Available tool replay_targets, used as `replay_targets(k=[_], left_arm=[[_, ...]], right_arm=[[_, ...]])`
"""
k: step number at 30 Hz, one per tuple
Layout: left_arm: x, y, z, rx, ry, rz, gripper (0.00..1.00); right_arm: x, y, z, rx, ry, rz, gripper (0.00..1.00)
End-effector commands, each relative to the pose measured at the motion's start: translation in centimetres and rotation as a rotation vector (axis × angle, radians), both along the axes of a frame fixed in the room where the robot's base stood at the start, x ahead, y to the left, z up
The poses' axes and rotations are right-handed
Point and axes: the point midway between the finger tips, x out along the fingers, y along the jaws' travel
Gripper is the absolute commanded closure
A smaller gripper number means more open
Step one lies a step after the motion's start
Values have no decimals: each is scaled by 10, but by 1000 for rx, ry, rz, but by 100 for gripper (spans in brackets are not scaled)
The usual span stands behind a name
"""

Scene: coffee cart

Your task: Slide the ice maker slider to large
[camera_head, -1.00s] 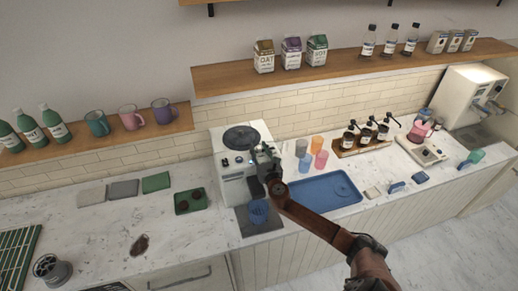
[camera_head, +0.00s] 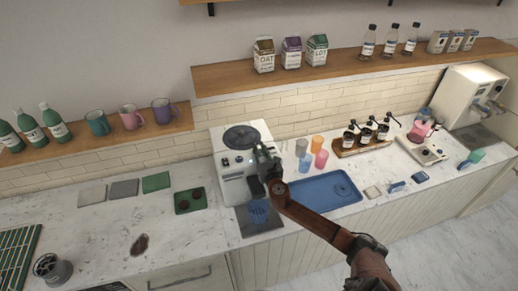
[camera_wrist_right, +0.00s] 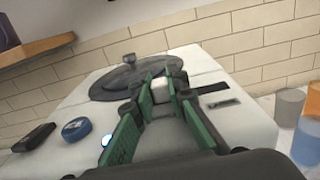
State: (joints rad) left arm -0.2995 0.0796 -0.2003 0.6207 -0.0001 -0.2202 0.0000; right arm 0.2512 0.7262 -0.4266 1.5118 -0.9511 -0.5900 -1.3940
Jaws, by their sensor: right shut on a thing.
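The ice maker (camera_head: 228,167) is a white box machine with a round dark lid on top, in the middle of the head view. My right gripper (camera_head: 262,150) is at its upper right front. In the right wrist view, the green-padded fingers of the right gripper (camera_wrist_right: 163,78) are shut on a small pale piece at the machine's top, which looks like the slider (camera_wrist_right: 160,87). A dark slot (camera_wrist_right: 212,88) lies just right of the fingers. The slider's setting marks cannot be read. My left gripper is not in view.
A blue tray (camera_head: 325,190) and several coloured cups are to the right. In the wrist view, a blue knob (camera_wrist_right: 76,128) and a black part (camera_wrist_right: 35,138) are at left.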

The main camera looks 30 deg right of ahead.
Motion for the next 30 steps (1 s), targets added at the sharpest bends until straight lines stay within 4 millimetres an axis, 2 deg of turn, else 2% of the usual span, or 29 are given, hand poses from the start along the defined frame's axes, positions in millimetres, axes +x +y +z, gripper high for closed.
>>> replay_targets(k=[8,15,18,26,27,30], left_arm=[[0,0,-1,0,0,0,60],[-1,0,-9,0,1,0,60],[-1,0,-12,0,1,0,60],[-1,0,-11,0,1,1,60],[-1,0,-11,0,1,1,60],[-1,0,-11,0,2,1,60]], right_arm=[[-1,-5,-1,-1,0,-1,100],[-11,-47,-2,-3,2,-4,100],[-14,-58,-1,-1,0,-2,100],[-15,-62,0,0,0,-6,100],[-15,-62,0,0,0,-7,85],[-15,-62,1,0,0,-7,78]])
